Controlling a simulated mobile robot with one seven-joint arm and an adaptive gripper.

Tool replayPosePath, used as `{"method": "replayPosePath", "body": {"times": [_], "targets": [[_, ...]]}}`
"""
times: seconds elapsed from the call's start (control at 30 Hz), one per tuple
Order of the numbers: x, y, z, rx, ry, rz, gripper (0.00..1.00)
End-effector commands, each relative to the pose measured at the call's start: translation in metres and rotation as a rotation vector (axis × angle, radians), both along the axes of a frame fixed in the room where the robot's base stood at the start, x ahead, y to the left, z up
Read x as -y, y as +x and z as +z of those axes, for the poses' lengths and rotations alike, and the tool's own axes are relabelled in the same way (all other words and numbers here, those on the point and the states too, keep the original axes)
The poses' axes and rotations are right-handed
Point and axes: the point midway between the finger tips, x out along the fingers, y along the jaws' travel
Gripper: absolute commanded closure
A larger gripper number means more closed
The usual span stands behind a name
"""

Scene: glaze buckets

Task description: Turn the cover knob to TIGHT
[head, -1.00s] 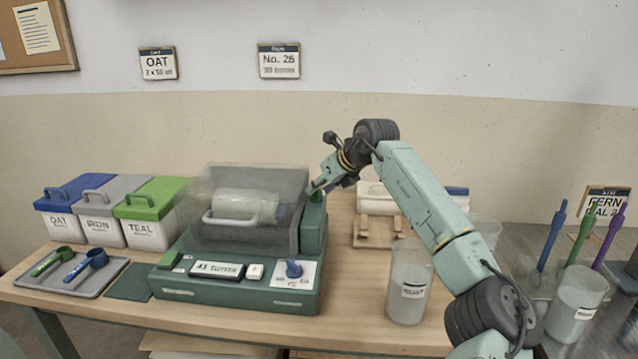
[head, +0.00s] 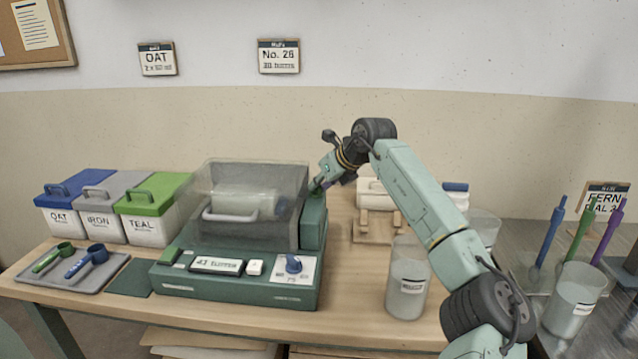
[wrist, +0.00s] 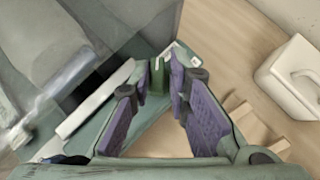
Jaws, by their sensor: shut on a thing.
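The cover knob (wrist: 157,78) is a small green grip on top of the machine's right side block (head: 314,215). My gripper (wrist: 166,72) reaches down to it from above and is shut on it, with the purple finger pads on either side. In the head view my gripper (head: 320,184) hides most of the knob. A pale label plate (wrist: 186,54) lies beside the knob, but its marks cannot be read. The clear cover (head: 250,180) is down over the pale cylinder (head: 245,204).
The machine's front has a lit display (head: 216,265), a white button (head: 255,268) and a blue dial (head: 293,264). A clear jar (head: 407,285) stands right of the machine, under my arm. Lidded bins (head: 148,232) and a scoop tray (head: 105,278) are at left.

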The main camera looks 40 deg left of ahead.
Motion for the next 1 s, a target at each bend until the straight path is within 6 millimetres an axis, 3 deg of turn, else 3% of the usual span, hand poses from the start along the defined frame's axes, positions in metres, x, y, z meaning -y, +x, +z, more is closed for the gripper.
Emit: {"method": "replayPosePath", "body": {"times": [0.43, 1.0], "targets": [[-0.0038, -0.0066, -0.0041, -0.003, -0.001, -0.066, 1.00], [-0.0084, -0.0115, -0.0048, -0.001, 0.001, -0.474, 1.00]]}}
